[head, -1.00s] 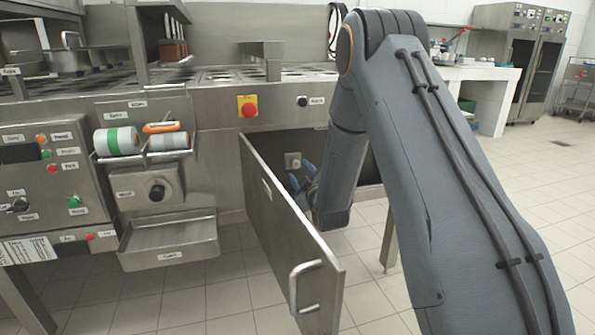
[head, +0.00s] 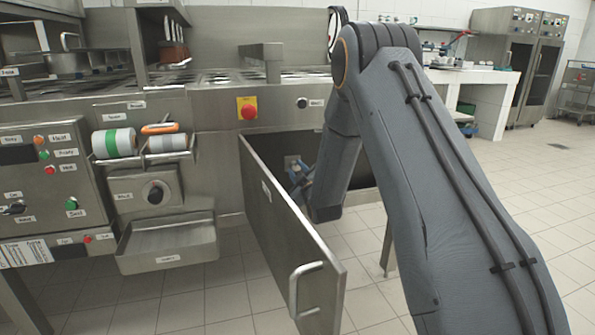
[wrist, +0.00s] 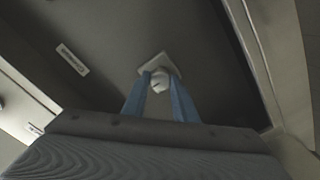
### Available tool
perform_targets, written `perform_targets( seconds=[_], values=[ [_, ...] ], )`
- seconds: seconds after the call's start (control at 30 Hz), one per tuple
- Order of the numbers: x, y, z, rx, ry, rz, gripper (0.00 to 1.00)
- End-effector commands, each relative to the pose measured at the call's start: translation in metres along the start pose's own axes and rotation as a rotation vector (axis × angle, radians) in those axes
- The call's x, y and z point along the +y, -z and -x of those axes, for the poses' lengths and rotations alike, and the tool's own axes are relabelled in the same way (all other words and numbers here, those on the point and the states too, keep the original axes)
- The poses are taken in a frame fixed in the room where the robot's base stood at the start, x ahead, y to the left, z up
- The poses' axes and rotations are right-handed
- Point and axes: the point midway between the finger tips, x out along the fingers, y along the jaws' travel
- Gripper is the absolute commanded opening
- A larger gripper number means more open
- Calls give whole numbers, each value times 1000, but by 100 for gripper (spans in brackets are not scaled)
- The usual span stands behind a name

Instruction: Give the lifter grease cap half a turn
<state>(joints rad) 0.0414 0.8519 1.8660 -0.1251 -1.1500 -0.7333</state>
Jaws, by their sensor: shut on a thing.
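The grease cap (wrist: 161,83) is a small pale knob on a square light plate (wrist: 158,64) inside the open compartment. My gripper (wrist: 159,77) has its two blue fingers on either side of the cap and is shut on it. In the head view, the gripper (head: 300,172) reaches in behind the open door, and the plate (head: 291,162) shows just beyond its fingers. The cap is mostly hidden there by the fingers. I cannot read any mark on it that shows how far it has turned.
The open steel door (head: 285,230) with its handle (head: 304,287) stands close to the left of my forearm. A red stop button (head: 248,108) is above the compartment. A tray (head: 168,243) juts out at left. A label (wrist: 72,58) is on the compartment's inner surface.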

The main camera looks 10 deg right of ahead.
Motion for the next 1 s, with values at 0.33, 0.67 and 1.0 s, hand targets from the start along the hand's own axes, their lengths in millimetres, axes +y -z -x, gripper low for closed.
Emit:
perform_targets(
  seconds=[0.33,0.67,1.0],
  values=[
    [0,1,0,0,0,-94,3],
    [1,1,1,0,1,-363,3],
    [1,1,1,0,1,-687,3]
  ],
)
